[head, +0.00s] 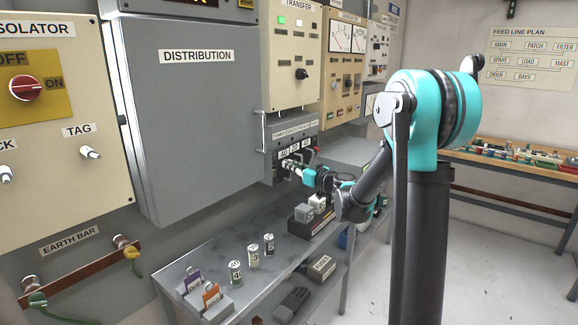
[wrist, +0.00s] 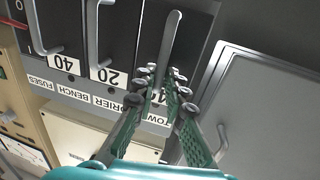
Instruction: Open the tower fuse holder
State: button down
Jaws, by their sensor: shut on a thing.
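The tower fuse holder (wrist: 169,40) is a dark block with a grey bar handle, at the right end of the fuse row in the wrist view, where the labels appear upside down. My gripper (wrist: 163,82) is shut on its handle, with a green finger on each side near the handle's lower end. The fingers partly hide the rating label and the TOWER label. In the head view my gripper (head: 292,166) reaches the left end of the fuse panel (head: 309,135). The holder looks seated in the row; I cannot tell any small gap.
Holders marked 20 (wrist: 109,40) and 40 (wrist: 51,22) sit beside it. The grey distribution cabinet (head: 190,120) stands left of the panel. Below, a bench (head: 215,262) carries several labelled fuses (head: 253,255) and tags (head: 211,297).

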jog(key=s+d, duration=0.5)
jog(key=d, duration=0.3)
jog(key=c, duration=1.7)
grip_release()
jog(key=shift+w+d, duration=0.1)
jog(key=v, duration=1.2)
